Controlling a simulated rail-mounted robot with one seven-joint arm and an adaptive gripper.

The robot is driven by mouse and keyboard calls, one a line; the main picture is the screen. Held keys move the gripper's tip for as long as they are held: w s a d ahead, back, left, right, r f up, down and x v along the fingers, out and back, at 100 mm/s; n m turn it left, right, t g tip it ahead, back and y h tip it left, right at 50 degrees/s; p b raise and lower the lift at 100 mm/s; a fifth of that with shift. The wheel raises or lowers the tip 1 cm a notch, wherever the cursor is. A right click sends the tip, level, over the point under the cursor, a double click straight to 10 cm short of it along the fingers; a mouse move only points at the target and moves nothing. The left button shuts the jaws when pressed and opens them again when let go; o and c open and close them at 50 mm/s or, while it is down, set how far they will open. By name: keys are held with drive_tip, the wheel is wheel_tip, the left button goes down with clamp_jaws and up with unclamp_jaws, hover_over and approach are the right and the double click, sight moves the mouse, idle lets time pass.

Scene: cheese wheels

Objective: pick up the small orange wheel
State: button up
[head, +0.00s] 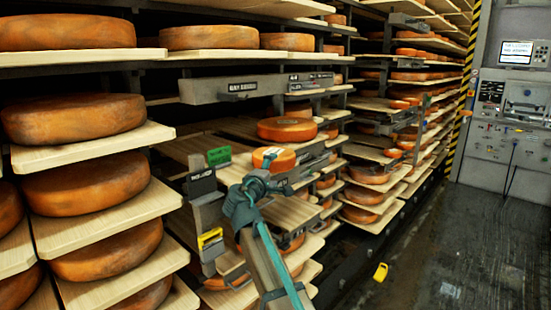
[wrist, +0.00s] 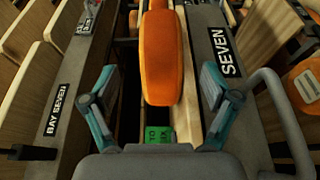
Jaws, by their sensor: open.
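The small orange wheel (head: 273,158), with a pale mark on its side, sits on a shelf board in the middle of the head view. My gripper (head: 258,185) is just in front of and below it there; its fingers are hard to make out. In the wrist view, my gripper (wrist: 158,76) is open, with its teal fingers spread wide. An orange wheel (wrist: 160,55) lies ahead between the fingers, seen edge-on beside a pale board. It appears to be the small wheel, and nothing is visibly gripped.
A larger orange wheel (head: 287,129) sits behind the small one. Grey labelled shelf fronts, a green tag (head: 218,156) and a yellow tag (head: 210,238) are close to my arm. Shelves of big wheels (head: 88,183) stand left. The aisle floor (head: 430,250) at right is mostly clear.

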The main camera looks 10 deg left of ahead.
sight(282, 163)
drive_tip(key=x, duration=0.2)
drive_tip(key=p+x, duration=0.1)
drive_tip(key=x, duration=0.2)
drive_tip(key=p+x, duration=0.1)
drive_tip(key=x, duration=0.1)
drive_tip(key=shift+w+d, duration=0.15)
drive_tip(key=shift+d, duration=0.2)
drive_tip(key=shift+w+p, duration=0.3)
drive_tip(key=shift+f, duration=0.1)
drive_tip(key=shift+c, duration=0.3)
clamp_jaws()
